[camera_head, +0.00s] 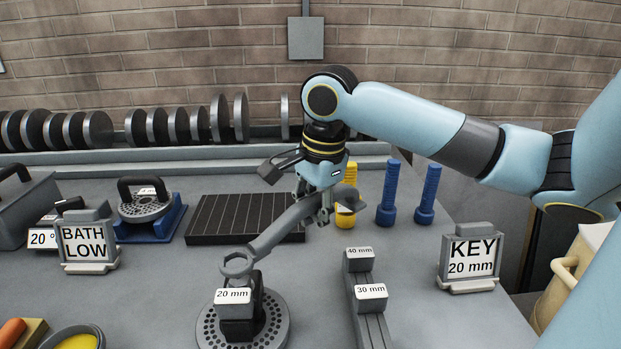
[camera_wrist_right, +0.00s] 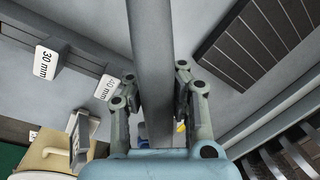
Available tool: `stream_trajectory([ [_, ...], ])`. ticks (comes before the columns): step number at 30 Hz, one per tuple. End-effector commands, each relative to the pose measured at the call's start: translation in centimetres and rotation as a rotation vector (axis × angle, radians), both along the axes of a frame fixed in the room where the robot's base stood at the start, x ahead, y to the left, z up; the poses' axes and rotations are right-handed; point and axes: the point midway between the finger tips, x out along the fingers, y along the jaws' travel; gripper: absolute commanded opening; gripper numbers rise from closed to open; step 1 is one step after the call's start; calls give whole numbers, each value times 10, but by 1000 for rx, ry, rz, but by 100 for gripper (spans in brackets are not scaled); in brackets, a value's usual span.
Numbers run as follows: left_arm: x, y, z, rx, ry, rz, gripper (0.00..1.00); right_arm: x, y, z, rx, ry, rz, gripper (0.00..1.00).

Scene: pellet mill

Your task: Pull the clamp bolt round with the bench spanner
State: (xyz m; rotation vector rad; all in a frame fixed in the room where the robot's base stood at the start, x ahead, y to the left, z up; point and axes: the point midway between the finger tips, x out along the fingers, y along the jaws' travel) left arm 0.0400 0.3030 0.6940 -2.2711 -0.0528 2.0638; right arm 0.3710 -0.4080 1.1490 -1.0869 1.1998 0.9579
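My right gripper (camera_head: 322,207) is shut on the handle of a grey spanner (camera_head: 284,226). In the right wrist view the spanner's bar (camera_wrist_right: 153,60) runs between the two fingers (camera_wrist_right: 153,98). The spanner slopes down to the left. Its ring end appears just above a black clamp block (camera_head: 240,329) with a "20 mm" label (camera_head: 233,296). This block stands on a round grey perforated disc (camera_head: 273,328). I cannot tell whether the ring is around the bolt or only above it; the bolt head is not clearly visible. My left gripper is not in view.
A grey rack (camera_head: 370,325) labelled 40 mm and 30 mm stands right of the disc. A "KEY 20 mm" sign (camera_head: 470,258) is at the right. Blue bolts (camera_head: 388,195) and a yellow one stand behind the gripper. A dark ribbed mat (camera_head: 228,218) lies behind the spanner.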

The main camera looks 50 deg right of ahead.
Motion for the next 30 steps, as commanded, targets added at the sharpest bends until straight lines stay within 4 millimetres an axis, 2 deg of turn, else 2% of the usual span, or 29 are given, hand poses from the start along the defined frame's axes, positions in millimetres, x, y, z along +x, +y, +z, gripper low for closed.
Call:
stream_trajectory([
  [14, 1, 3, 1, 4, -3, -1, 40, 0, 0, 0, 3, -9, -2, 0],
  [17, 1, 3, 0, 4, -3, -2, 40, 6, 0, 0, 6, -10, 25, 0],
  [30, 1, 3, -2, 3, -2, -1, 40, 61, 2, 1, 10, -12, 379, 0],
])
